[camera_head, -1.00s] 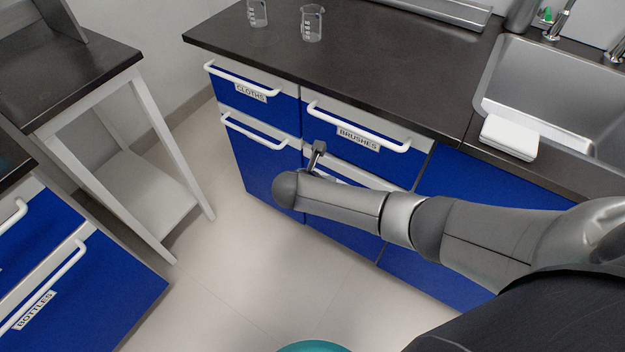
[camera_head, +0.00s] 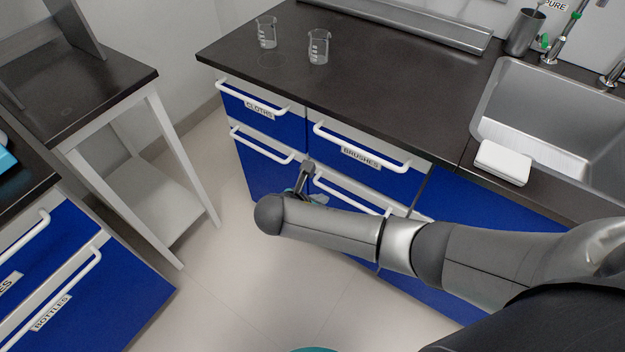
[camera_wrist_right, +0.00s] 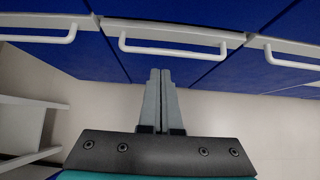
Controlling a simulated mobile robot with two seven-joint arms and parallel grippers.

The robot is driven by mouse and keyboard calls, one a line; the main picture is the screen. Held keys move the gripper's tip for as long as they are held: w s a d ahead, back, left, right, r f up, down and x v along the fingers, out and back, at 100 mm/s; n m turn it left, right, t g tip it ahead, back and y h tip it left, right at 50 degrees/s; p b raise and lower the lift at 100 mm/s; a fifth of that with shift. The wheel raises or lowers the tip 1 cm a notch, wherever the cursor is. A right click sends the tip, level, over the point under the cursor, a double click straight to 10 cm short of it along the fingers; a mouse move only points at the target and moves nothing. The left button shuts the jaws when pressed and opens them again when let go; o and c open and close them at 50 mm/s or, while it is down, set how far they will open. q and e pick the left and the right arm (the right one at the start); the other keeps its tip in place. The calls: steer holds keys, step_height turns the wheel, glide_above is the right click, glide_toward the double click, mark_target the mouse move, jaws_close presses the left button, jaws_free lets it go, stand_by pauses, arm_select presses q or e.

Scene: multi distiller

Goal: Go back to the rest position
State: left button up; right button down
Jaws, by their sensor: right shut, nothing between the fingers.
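My right arm comes in from the right in the head view, with its forearm in front of the blue drawers. My right gripper (camera_head: 306,178) is mostly hidden behind the forearm, in front of the lower drawers. In the right wrist view its two grey fingers (camera_wrist_right: 160,98) lie together, shut and empty. They point toward the blue drawer fronts and touch no handle that I can see. My left gripper is in no view.
The drawer labelled brushes (camera_head: 372,162) and the drawer labelled cloths (camera_head: 262,108) are closed under the dark counter (camera_head: 400,85). Two glass beakers (camera_head: 318,47) stand on it. A white box (camera_head: 503,162) sits beside the sink (camera_head: 560,110). A side table (camera_head: 110,85) stands left; floor between is clear.

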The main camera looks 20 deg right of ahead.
steer(key=shift+a, duration=0.1)
steer(key=s+d+f+m+g+y, duration=0.2)
steer(key=s+f+m+y, duration=0.1)
steer(key=s+f+m, duration=0.7)
steer(key=s+d+f+m+g+y, duration=0.25)
steer(key=s+f+m, duration=0.25)
steer(key=s+f, duration=0.7)
steer(key=s+d+f+m+t+y, duration=0.1)
steer(key=s+f+m, duration=0.3)
steer(key=s+m, duration=0.4)
steer(key=s+d, duration=0.1)
steer(key=s, duration=0.3)
steer(key=shift+d+f, duration=0.15)
steer(key=shift+f, duration=0.25)
